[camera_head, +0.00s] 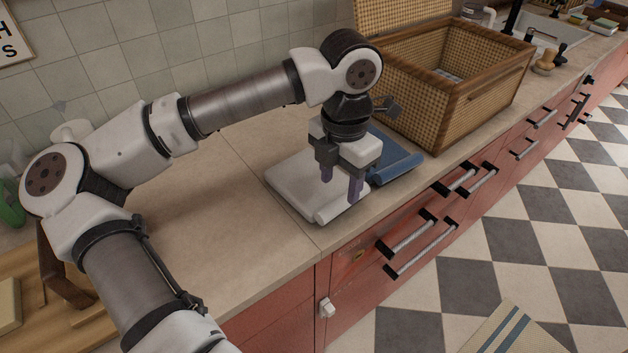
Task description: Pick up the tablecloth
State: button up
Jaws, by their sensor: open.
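Two folded cloths lie on the countertop beneath my gripper, and I cannot tell which is the tablecloth. One is a white cloth (292,187) with a rolled front edge. The other is a blue cloth (398,168), just to its right, also with a rolled edge. My gripper (341,188) points down over the right part of the white cloth, near the front edge of the counter. Its fingers are apart, with nothing seen between them. I cannot tell whether the fingertips touch the cloth. My gripper hides part of both cloths.
An open wicker basket (440,119) stands right of the cloths, with something pale inside. A sink (535,27) is farther back. A wooden board (40,290) lies at the lower left. The counter (215,210) left of the cloths is bare. Red drawers (400,235) with handles are below.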

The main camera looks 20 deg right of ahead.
aim_at(337, 203)
jog(key=shift+w+f+p, duration=0.15)
jog(key=shift+f+p, duration=0.4)
jog(key=shift+f, duration=0.75)
jog(key=shift+w+f+p, duration=0.1)
jog(key=shift+f+p, duration=0.45)
jog(key=shift+f, duration=0.75)
grip_shut()
